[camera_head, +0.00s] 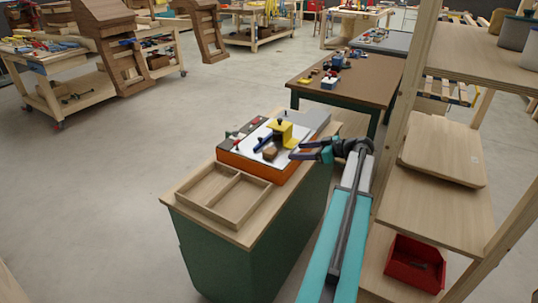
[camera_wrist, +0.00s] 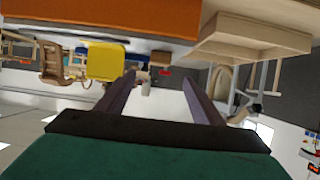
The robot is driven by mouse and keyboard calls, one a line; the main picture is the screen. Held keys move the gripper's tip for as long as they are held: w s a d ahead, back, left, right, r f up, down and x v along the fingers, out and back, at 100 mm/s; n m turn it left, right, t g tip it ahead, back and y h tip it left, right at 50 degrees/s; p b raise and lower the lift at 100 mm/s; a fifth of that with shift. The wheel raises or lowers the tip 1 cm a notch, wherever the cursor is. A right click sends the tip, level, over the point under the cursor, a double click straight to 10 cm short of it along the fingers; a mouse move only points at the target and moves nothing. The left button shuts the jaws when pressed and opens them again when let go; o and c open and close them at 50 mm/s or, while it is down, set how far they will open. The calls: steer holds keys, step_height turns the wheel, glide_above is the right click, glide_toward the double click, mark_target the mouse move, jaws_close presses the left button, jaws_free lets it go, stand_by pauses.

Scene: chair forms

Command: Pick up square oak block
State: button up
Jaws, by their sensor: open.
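A small brown wooden block (camera_head: 270,153) lies on the pale top of the orange-sided box (camera_head: 262,172), in front of a yellow clamp-like piece (camera_head: 286,132). It looks like the square oak block, but it is too small to be sure. My gripper (camera_head: 298,150) is open and empty, at the box's right side, a little right of the block. In the wrist view my two dark fingers (camera_wrist: 159,80) stand apart with nothing between them. An orange side (camera_wrist: 90,18) crosses the top of that view.
A two-compartment wooden tray (camera_head: 222,193) sits on the green cabinet's front end and looks empty. A blue tool (camera_head: 263,142) lies beside the block. A wooden shelf unit (camera_head: 430,205) with a red bin (camera_head: 414,266) stands close on the right. Open floor lies left.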

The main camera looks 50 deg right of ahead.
mark_target(274, 151)
steer(key=shift+p+x, duration=1.3)
steer(key=shift+x, duration=3)
steer(key=shift+p+x, duration=1.2)
steer(key=shift+x, duration=0.25)
steer(key=shift+p+x, duration=0.35)
steer(key=shift+x, duration=0.8)
steer(key=c, duration=1.1)
steer(key=shift+r, duration=0.15)
